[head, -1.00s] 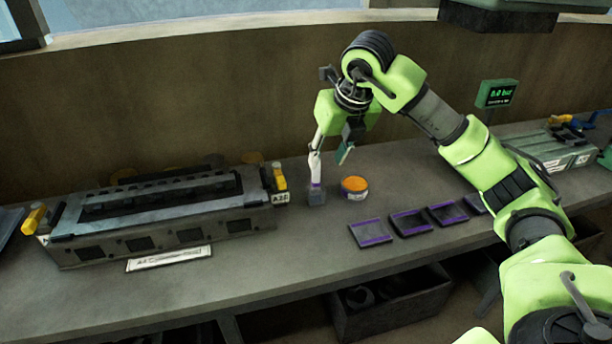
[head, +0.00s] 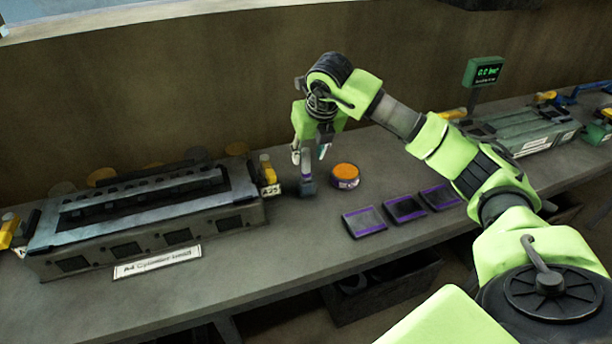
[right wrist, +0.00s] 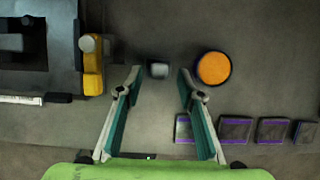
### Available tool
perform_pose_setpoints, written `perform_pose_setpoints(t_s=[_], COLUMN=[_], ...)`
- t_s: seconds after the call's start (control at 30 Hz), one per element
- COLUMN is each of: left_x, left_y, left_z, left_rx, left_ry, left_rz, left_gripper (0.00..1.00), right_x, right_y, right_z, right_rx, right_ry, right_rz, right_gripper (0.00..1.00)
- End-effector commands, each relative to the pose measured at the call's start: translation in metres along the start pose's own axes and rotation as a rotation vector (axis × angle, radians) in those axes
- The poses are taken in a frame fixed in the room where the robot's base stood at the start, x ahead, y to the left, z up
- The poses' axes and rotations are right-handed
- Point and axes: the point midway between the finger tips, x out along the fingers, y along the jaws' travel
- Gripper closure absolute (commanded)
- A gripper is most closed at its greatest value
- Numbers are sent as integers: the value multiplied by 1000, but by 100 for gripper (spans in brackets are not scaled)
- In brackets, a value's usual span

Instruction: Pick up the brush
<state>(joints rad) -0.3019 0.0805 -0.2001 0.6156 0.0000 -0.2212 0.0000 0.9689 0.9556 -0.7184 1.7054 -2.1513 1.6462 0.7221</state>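A small upright grey piece, which looks like the brush (head: 308,184), stands on the bench just left of an orange-topped round tin. In the right wrist view its squarish top (right wrist: 159,70) shows between and just beyond the fingertips. My right gripper (head: 310,153) points down above it. Its two fingers, with teal inner pads, are spread wide and hold nothing in the right wrist view (right wrist: 159,80). The brush's lower detail is too small to tell. My left gripper is not in view.
The orange-topped tin (head: 345,176) stands close to the right of the brush. The cylinder head (head: 150,215) with a yellow-handled part (head: 267,170) is on the left. Several dark purple-striped pads (head: 365,221) lie at the front right. A green display (head: 487,71) stands behind.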

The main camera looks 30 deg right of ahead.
Motion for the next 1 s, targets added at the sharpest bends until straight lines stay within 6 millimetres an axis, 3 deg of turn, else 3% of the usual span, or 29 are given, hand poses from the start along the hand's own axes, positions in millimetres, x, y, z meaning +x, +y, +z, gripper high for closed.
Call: perform_pose_setpoints(t_s=[0.1,0.23,0.53,0.67,0.7,1.0], left_x=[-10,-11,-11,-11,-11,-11], left_y=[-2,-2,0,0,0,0], left_z=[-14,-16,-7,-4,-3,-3], left_rx=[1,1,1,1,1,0], left_ry=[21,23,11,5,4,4], left_rz=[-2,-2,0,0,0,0], left_gripper=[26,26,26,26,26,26], right_x=[18,35,42,42,42,41], right_y=[1,2,1,1,1,1], right_z=[0,1,1,1,1,1], right_rx=[0,1,0,0,0,0], right_ry=[6,4,1,1,1,0], right_rz=[-1,-1,-1,-1,-1,0], right_gripper=[65,65,65,96,100,100])
